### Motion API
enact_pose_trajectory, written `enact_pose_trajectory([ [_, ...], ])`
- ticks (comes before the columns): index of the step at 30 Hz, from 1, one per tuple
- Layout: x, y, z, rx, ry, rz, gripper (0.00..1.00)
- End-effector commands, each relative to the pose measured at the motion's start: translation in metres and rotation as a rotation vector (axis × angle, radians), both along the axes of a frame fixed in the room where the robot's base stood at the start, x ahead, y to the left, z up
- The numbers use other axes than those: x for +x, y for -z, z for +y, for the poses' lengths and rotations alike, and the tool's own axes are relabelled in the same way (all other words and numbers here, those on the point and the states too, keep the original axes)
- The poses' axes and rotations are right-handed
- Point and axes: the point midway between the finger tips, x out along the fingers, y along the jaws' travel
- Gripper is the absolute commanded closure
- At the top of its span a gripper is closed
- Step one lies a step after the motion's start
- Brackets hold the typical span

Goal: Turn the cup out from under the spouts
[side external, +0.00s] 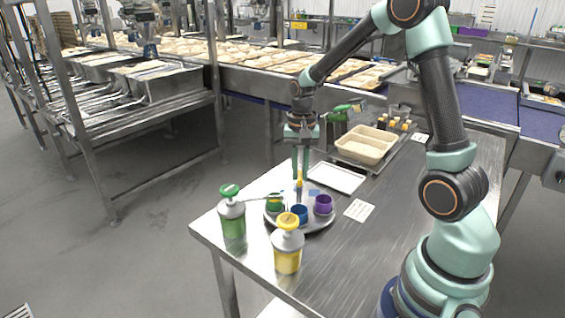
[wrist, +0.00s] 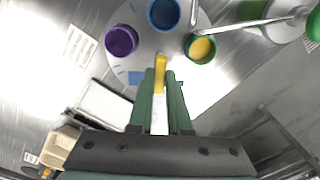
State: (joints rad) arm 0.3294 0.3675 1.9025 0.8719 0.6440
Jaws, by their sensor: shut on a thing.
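A round grey turntable (side external: 297,226) carries a green cup (side external: 275,203), a blue cup (side external: 299,215) and a purple cup (side external: 323,204). My gripper (side external: 299,174) points down at the turntable's far side, shut on an upright yellow peg (wrist: 160,74). In the wrist view the green cup (wrist: 201,48) has yellow contents. The spout of the green-topped dispenser (side external: 232,213) reaches over this cup's rim. A second metal spout (wrist: 194,12) ends between the blue cup (wrist: 163,13) and the green cup. The purple cup (wrist: 121,40) has no spout over it.
A yellow-topped dispenser (side external: 287,245) stands at the turntable's front. A white tray (side external: 337,178), a beige bin (side external: 366,145) and a label card (side external: 359,210) lie behind and right. The table's left edge is close to the green-topped dispenser. The front right tabletop is clear.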

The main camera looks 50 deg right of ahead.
Motion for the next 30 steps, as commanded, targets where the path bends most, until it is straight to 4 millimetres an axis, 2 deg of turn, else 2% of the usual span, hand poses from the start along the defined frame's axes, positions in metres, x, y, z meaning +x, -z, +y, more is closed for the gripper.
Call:
enact_pose_trajectory([
  [30, 0.0007, -0.0024, -0.0007, -0.001, 0.489, -0.003, 1.0],
])
